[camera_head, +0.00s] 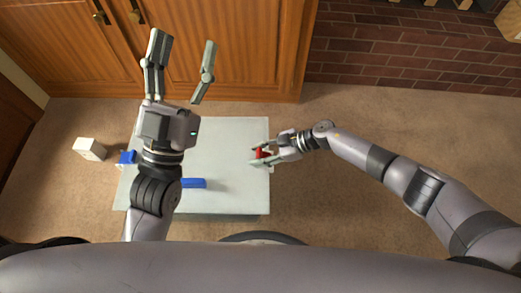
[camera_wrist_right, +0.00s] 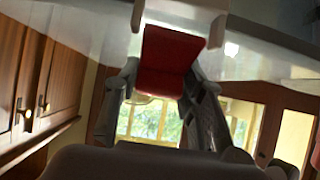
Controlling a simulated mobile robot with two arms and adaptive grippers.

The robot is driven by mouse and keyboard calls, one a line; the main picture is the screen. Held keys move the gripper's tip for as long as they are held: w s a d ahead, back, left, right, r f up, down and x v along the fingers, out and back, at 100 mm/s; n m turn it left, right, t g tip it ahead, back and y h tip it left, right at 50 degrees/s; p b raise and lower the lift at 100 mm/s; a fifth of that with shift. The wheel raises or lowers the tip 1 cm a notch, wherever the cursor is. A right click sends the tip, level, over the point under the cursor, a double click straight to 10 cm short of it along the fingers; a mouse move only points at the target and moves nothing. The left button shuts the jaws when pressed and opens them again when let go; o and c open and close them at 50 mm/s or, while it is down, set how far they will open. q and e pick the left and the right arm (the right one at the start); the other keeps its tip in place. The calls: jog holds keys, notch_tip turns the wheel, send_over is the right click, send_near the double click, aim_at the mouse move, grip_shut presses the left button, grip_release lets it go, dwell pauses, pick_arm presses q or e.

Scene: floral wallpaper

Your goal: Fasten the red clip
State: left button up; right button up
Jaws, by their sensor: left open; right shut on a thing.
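The red clip (camera_head: 263,153) is at the right edge of the pale table (camera_head: 225,150), partly hidden by my right gripper (camera_head: 257,158). My right gripper is shut on it. In the right wrist view the clip (camera_wrist_right: 170,62) shows as a red block between the two fingers, with a pale piece (camera_wrist_right: 180,12) directly above it. I cannot tell whether the clip is fastened. My left gripper (camera_head: 184,46) is open and empty, its fingers spread, high in the head view and away from the clip.
A blue bar (camera_head: 193,183) lies on the table near its front. Another blue piece (camera_head: 127,157) is at the left edge, partly behind my left arm. A white box (camera_head: 90,148) stands left of the table. Wooden cabinets (camera_head: 240,50) stand behind. The table's middle is clear.

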pick_arm(q)
jog(key=shift+w+f+g+y+p, duration=0.15)
jog(key=shift+w+f+g, duration=0.25)
jog(key=shift+f+g, duration=0.25)
jog(key=shift+w+f+g+y+p, duration=0.1)
jog(key=shift+w+f+g, duration=0.35)
jog(key=shift+f, duration=0.35)
jog(key=shift+w+f+g+y+p, duration=0.15)
jog(key=shift+w+f+g, duration=0.3)
jog(key=shift+f, duration=0.25)
pick_arm(e)
jog(key=shift+a, duration=0.1)
jog(key=o, duration=1.2)
jog(key=v, duration=1.2)
jog(key=shift+r, duration=0.1)
jog(key=shift+a, duration=0.1)
